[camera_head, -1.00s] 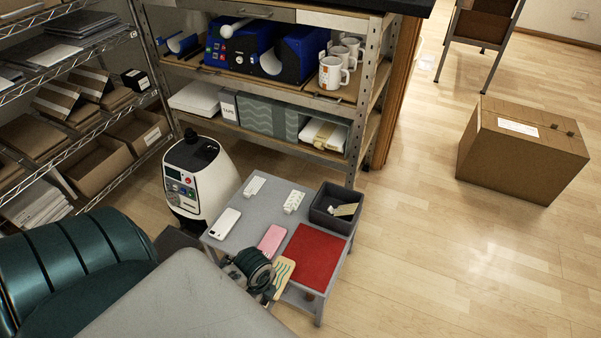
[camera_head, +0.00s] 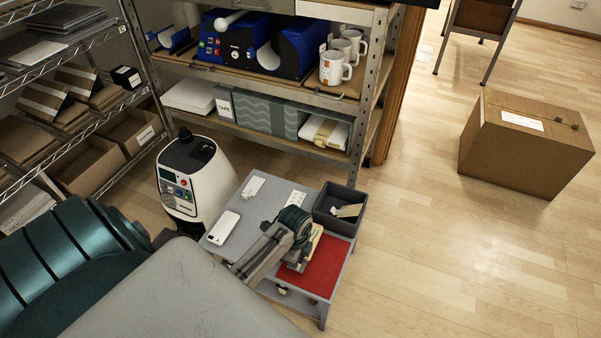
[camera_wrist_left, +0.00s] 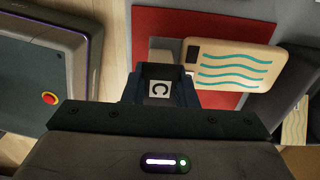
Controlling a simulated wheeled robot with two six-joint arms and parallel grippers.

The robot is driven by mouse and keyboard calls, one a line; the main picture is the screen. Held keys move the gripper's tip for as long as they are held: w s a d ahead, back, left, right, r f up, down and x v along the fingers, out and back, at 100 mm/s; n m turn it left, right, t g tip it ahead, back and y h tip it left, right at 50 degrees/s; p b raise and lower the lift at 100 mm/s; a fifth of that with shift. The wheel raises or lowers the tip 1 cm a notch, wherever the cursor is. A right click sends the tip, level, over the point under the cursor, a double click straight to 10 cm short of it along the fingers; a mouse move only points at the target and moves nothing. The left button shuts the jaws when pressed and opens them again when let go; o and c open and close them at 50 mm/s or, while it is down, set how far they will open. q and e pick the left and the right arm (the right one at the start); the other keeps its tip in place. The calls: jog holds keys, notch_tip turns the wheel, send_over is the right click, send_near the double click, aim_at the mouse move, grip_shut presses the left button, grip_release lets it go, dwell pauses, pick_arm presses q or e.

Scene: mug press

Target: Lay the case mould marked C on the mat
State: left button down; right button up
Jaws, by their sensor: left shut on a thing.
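A white label with a black C (camera_wrist_left: 159,90) shows between the fingers. In the head view the mould (camera_head: 313,241) is mostly behind my left wrist, over the upper left part of the red mat (camera_head: 325,267). The mat also shows behind the mould in the left wrist view (camera_wrist_left: 190,22). I cannot tell whether the mould touches the mat. My right gripper is not in view.
The small grey table (camera_head: 262,207) also bears a white phone (camera_head: 222,228) and a white piece (camera_head: 252,187). A dark bin (camera_head: 325,209) stands at its back right corner. A white machine (camera_head: 200,195) stands left of the table. A shelf with mugs (camera_head: 335,68) is behind.

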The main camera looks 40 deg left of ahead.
pick_arm(q)
jog(key=shift+w+d, duration=0.1)
jog(key=shift+w, duration=0.55)
jog(key=shift+w+f+b, duration=0.15)
jog(key=shift+f+b, duration=0.1)
jog(key=shift+f, duration=0.55)
jog(key=shift+w+f+b, duration=0.1)
jog(key=shift+f+b, duration=0.15)
jog(key=shift+f, duration=0.8)
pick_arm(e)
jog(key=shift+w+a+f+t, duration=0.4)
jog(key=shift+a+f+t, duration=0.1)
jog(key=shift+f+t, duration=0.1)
pick_arm(q)
jog(key=c, duration=1.2)
grip_release()
jog(key=shift+f, duration=0.1)
jog(key=shift+o, duration=0.2)
